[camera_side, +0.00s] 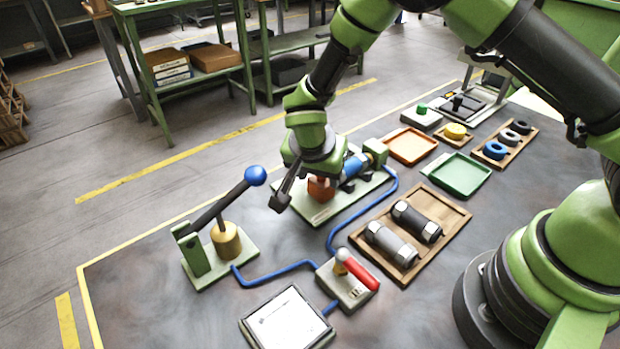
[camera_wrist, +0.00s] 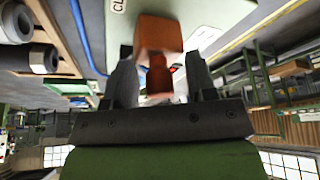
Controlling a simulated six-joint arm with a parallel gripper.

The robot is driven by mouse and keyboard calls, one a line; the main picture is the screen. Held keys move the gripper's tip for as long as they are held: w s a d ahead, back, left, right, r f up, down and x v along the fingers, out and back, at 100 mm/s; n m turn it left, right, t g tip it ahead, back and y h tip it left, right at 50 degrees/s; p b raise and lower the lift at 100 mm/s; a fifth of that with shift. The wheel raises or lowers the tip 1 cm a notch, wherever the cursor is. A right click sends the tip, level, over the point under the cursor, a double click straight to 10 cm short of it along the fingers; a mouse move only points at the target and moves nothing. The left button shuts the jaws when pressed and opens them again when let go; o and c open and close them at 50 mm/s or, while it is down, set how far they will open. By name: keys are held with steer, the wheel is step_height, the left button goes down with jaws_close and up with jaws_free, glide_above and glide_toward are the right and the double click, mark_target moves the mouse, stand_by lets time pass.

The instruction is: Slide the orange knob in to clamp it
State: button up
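The orange knob (camera_side: 321,189) is on the pale green fixture plate (camera_side: 318,213), below my wrist in the side view. In the wrist view the orange block (camera_wrist: 158,34) and a narrower orange-red part (camera_wrist: 158,78) show between my two fingers. My gripper (camera_wrist: 160,75) is open, with a gap visible on each side of the narrower part. In the side view my gripper (camera_side: 283,191) points down at the knob's left, with a dark finger in front. A blue cylinder (camera_side: 355,165) lies on the fixture behind the knob, partly hidden by my wrist.
A lever press with a blue ball (camera_side: 256,176) stands at the left. A red-handled valve (camera_side: 357,270) is in front, joined by blue hose (camera_side: 285,273). A wooden tray (camera_side: 453,222) with grey fittings lies to the right. Orange (camera_side: 411,147) and green (camera_side: 459,174) trays sit behind it.

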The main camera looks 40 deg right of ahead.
steer(key=shift+r, duration=0.1)
steer(key=shift+r, duration=4.25)
steer(key=shift+s+r, duration=0.1)
steer(key=shift+r, duration=0.2)
steer(key=s+d+r+n+t+y, duration=0.2)
steer(key=s+d+r+n+y, duration=0.2)
steer(key=s+r, duration=1.05)
steer(key=s+r+n+t+y, duration=0.2)
steer(key=s+n, duration=0.2)
steer(key=s, duration=0.2)
steer(key=shift+s+a+r+t, duration=0.2)
steer(key=shift+s+r+t, duration=0.05)
steer(key=shift+s+t, duration=0.15)
